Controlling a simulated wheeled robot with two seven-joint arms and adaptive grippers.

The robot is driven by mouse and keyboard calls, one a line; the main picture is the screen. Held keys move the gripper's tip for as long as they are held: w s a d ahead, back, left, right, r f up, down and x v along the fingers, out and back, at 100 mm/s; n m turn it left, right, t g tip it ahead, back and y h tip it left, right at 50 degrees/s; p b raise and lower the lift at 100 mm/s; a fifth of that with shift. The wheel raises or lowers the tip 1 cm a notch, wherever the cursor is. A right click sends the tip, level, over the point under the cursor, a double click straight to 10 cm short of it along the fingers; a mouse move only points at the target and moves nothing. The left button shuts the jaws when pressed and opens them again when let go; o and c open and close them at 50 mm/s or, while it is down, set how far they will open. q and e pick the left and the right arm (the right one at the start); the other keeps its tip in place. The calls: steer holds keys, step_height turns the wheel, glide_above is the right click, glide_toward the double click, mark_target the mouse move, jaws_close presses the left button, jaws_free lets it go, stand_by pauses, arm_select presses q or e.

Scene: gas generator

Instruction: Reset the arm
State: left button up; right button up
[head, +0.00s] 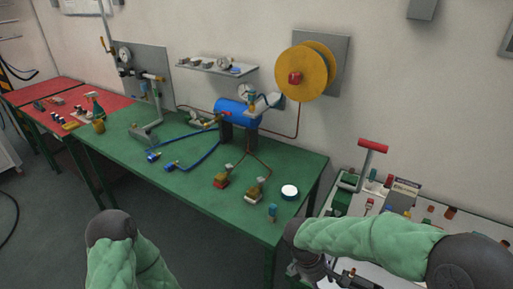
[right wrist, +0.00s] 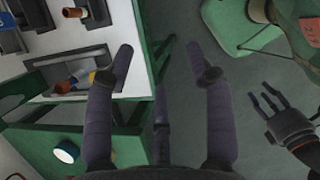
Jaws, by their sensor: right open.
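My right gripper (right wrist: 160,60) is open and empty in the right wrist view, its dark fingers spread apart over the floor beside the white bench. In the head view its dark wrist and part of the hand (head: 312,268) show at the bottom, in front of the green table (head: 205,196) and the white bench. My left arm (head: 125,255) is bent at the bottom left of the head view, and its hand is hidden there. My left gripper (right wrist: 270,110) shows at the right of the right wrist view with its fingers spread and nothing between them.
The green table carries a blue tank (head: 238,112), hoses, valves and a white round lid (head: 290,192). A yellow reel (head: 318,70) hangs on the wall. A red table (head: 40,92) stands at the left. The white bench at right holds a red-handled tool (head: 373,146) and small parts.

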steer(key=s+a+f+m+y, duration=0.2)
steer(key=s+f+m, duration=0.1)
steer(key=f+m, duration=0.3)
steer(key=s+a+f+m+y, duration=0.3)
steer(key=f+m, duration=0.3)
steer(key=f, duration=0.5)
steer(key=s+a+f+m+t+y, duration=0.1)
steer(key=s+a+f+m+y, duration=0.1)
steer(key=f+m, duration=0.4)
step_height(320, 180, down, 3)
steer(key=shift+s+a+f+y, duration=0.1)
steer(key=shift+s+a+y, duration=0.3)
steer(key=shift+a+y, duration=0.15)
